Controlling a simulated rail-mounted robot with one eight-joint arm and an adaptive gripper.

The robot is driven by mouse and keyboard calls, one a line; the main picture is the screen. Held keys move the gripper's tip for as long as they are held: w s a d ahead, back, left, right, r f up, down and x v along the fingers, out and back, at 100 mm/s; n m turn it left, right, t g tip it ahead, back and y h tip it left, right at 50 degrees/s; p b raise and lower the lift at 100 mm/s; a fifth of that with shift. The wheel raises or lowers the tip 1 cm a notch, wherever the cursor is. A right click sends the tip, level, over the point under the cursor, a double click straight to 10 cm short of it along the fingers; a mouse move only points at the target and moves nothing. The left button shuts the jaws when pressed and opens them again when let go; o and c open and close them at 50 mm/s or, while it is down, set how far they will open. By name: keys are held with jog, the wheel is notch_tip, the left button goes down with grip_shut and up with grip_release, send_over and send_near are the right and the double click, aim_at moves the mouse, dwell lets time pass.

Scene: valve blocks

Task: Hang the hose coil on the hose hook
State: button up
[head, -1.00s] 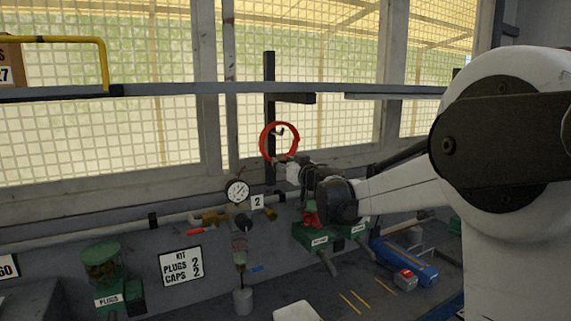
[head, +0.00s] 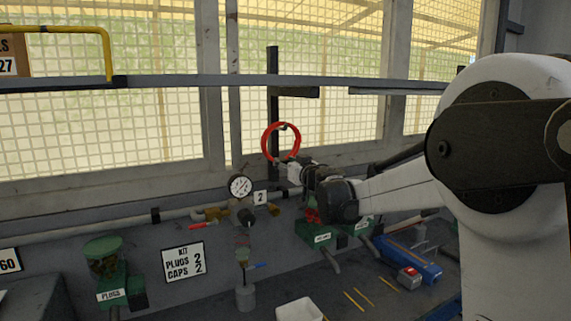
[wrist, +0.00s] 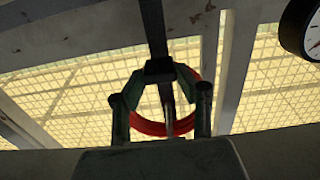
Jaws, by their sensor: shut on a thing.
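The hose coil (head: 265,143) is a red ring, upright in front of a dark post at the window. It also shows in the wrist view (wrist: 150,127), between the fingers of my gripper (wrist: 162,75). In the head view my gripper (head: 282,162) is shut on the coil's lower part. The small dark hose hook (head: 284,127) shows just inside the top of the ring. The coil appears to be around the hook; I cannot tell whether they touch. The fingers partly hide the coil in the wrist view.
The dark post (head: 272,90) has a short crossbar to the right, above the coil. A gauge (head: 240,187) and pipe valves lie below left. Green valve blocks (head: 317,236) stand below my wrist. A grey rail (head: 170,82) crosses the window.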

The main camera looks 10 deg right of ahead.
jog(key=o, duration=1.3)
jog(key=shift+o, duration=0.2)
jog(key=shift+s, duration=0.1)
jog(key=s+d+m+h+b, duration=0.2)
jog(key=s+d+h, duration=0.15)
jog(key=s, duration=0.75)
jog(key=s+d+m+h+b, duration=0.25)
jog(key=s+d, duration=0.25)
jog(key=s, duration=0.5)
jog(key=s+a+f+g+b, duration=0.2)
jog(key=s+a+f+g, duration=0.2)
jog(key=s+f, duration=1)
jog(key=s+a+f+n+g+y+b, duration=0.1)
jog(key=s+a+f+g+b, duration=0.2)
jog(key=s+f, duration=1.2)
jog(key=g, duration=0.3)
jog(key=shift+s+a+b, duration=0.3)
jog(key=shift+s+a, duration=0.05)
jog(key=shift+s, duration=0.05)
jog(key=shift+n, duration=0.25)
